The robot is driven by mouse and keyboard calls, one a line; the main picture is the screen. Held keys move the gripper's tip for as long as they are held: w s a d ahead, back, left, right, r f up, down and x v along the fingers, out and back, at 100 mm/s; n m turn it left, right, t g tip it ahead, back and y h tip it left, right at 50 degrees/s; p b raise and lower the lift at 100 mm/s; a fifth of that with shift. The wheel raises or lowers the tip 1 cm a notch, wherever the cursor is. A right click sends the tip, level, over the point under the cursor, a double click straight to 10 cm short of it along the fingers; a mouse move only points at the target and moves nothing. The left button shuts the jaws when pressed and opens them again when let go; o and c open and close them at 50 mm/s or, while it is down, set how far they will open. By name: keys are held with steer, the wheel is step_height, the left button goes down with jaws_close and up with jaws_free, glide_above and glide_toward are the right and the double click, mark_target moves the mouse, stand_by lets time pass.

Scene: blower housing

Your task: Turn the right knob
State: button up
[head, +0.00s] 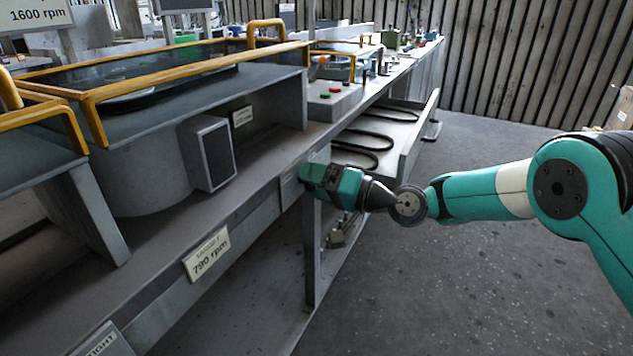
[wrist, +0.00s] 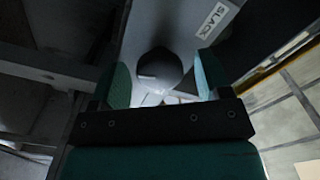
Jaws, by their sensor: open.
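In the wrist view a round dark grey knob (wrist: 158,68) sits on a grey panel, with a lighter mark across its face. The two teal fingers of my gripper (wrist: 163,84) stand apart, one on each side of the knob in the picture, with gaps showing. I cannot tell how far the fingertips are from it in depth. A white label reading SLACK (wrist: 215,19) is above and right of the knob. In the head view my gripper (head: 306,175) is at the bench's front rail, and the knob is hidden there. No second knob is clearly visible.
The grey bench (head: 255,205) runs along the left with a 790 rpm plate (head: 207,253). An open drawer (head: 405,130) with black belts stands just beyond my gripper. A bench leg (head: 312,255) is below it. The floor (head: 480,265) on the right is clear.

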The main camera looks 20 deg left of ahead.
steer(key=shift+c, duration=0.3)
steer(key=c, duration=0.9)
steer(key=shift+o, duration=0.2)
steer(key=shift+f+n+b, duration=0.1)
steer(key=shift+n+b, duration=0.2)
steer(key=shift+b, duration=0.2)
steer(key=n+b, duration=2.1)
steer(key=b, duration=0.6)
steer(key=shift+b, duration=0.3)
